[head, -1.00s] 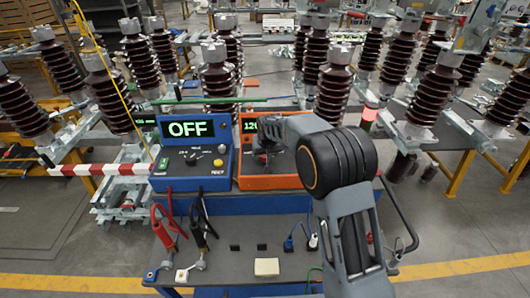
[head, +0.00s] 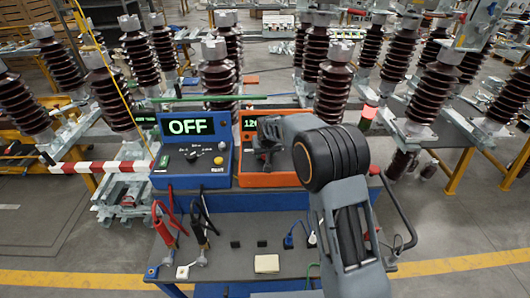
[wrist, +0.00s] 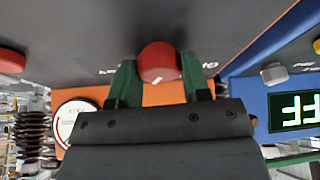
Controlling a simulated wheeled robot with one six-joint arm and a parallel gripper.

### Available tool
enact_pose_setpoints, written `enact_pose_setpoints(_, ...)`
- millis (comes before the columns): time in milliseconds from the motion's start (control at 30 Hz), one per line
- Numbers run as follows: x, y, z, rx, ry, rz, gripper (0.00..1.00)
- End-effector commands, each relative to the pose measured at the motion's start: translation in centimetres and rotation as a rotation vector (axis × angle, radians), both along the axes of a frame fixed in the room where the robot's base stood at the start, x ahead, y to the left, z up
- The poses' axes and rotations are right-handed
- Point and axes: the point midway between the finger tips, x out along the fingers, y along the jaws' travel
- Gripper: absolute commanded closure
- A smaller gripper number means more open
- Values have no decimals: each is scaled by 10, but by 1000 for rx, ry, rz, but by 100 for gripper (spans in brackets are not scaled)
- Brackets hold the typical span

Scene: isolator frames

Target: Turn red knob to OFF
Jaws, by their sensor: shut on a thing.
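The red knob (wrist: 158,62) is on the dark panel of the orange box. In the wrist view it sits between the two green fingers of my gripper (wrist: 159,78), which is shut on it. A white mark shows on the knob's near edge, and partly readable white lettering lies on the panel beside it. In the head view my gripper (head: 264,156) is over the panel of the orange box (head: 262,181), and my arm hides the knob and part of that box's green display (head: 249,124), where "12" can be read.
A blue box (head: 219,182) with a display reading "OFF" stands directly left of the orange box. A red button (wrist: 11,61) sits left of the knob in the wrist view. Brown insulators (head: 332,93) stand behind.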

Motion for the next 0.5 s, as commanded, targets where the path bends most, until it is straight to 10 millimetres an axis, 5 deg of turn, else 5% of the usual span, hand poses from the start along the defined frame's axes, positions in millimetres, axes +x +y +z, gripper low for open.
enact_pose_setpoints(500,0,-1,-3,1,-2,119,80)
